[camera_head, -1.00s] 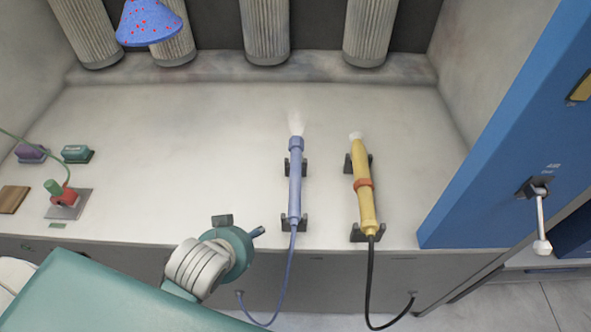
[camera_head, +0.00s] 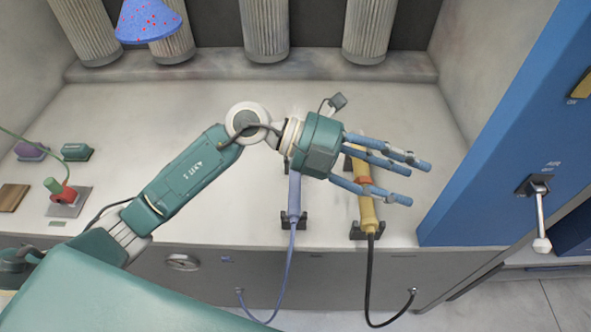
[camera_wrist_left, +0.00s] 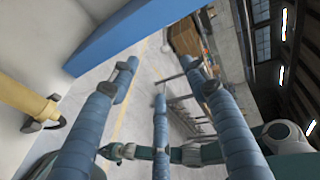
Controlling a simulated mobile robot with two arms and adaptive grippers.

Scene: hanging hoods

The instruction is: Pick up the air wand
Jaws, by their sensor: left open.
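Two wands lie in dark cradles on the pale bench: a blue one (camera_head: 294,197) with a blue hose, and a yellow one (camera_head: 366,205) with a red-orange band and a black hose. I cannot tell from their looks which is the air wand. My left gripper (camera_head: 415,180) is open, its blue fingers spread and pointing right above the yellow wand. The hand hides the blue wand's upper part and the fingers cross the yellow one. In the left wrist view, the yellow wand (camera_wrist_left: 25,100) is at the left, outside the fingers. A teal arm there may be my right.
A blue cabinet (camera_head: 500,130) with a lever (camera_head: 541,215) marked AIR stands at the right. A red and green device (camera_head: 62,192) sits at the bench's left. Ribbed ducts (camera_head: 265,30) and a blue hood (camera_head: 148,20) hang behind. The bench's back is clear.

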